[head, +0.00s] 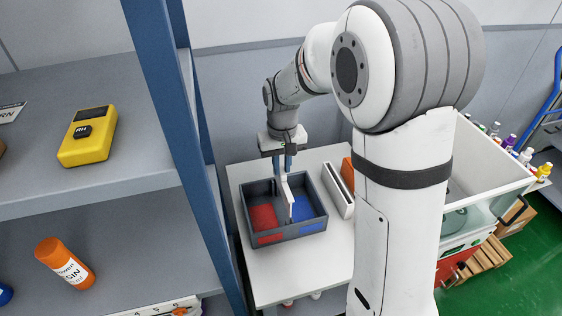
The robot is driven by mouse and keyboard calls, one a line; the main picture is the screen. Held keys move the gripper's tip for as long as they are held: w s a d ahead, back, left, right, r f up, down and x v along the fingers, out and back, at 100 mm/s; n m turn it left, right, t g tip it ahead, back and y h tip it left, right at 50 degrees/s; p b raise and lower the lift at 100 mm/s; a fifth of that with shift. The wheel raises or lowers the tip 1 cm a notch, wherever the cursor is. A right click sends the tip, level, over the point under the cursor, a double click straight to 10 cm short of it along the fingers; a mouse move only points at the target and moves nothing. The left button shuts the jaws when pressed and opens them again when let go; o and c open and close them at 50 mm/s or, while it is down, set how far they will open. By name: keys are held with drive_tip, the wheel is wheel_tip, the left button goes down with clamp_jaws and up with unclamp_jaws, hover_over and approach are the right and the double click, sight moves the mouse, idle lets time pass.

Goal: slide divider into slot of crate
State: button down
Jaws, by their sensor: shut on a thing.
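The crate (290,235) is a dark grey open box on a white table. Its floor is red on the left and blue on the right, with matching coloured patches on the front wall. My gripper (283,167) points down above the back part of the crate. It is shut on a thin white divider (287,197), which stands roughly upright between the red and blue sides. The divider's lower end reaches down inside the crate. I cannot tell from this view whether it sits in the slot.
A white slotted holder (338,191) and an orange block (348,170) stand right of the crate. A blue shelf post (185,130) rises close on the left. Shelves there hold a yellow meter (88,137) and an orange bottle (65,263). The table's front (290,275) is clear.

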drive_tip(key=shift+f, duration=0.6)
drive_tip(key=shift+f+b, duration=3.35)
drive_tip(key=shift+f, duration=0.75)
idle(0.6)
drive_tip(key=c, duration=1.3)
unclamp_jaws()
drive_tip(key=shift+r, duration=0.1)
wheel_tip(320, 180, up, 8)
drive_tip(key=shift+f, duration=0.15)
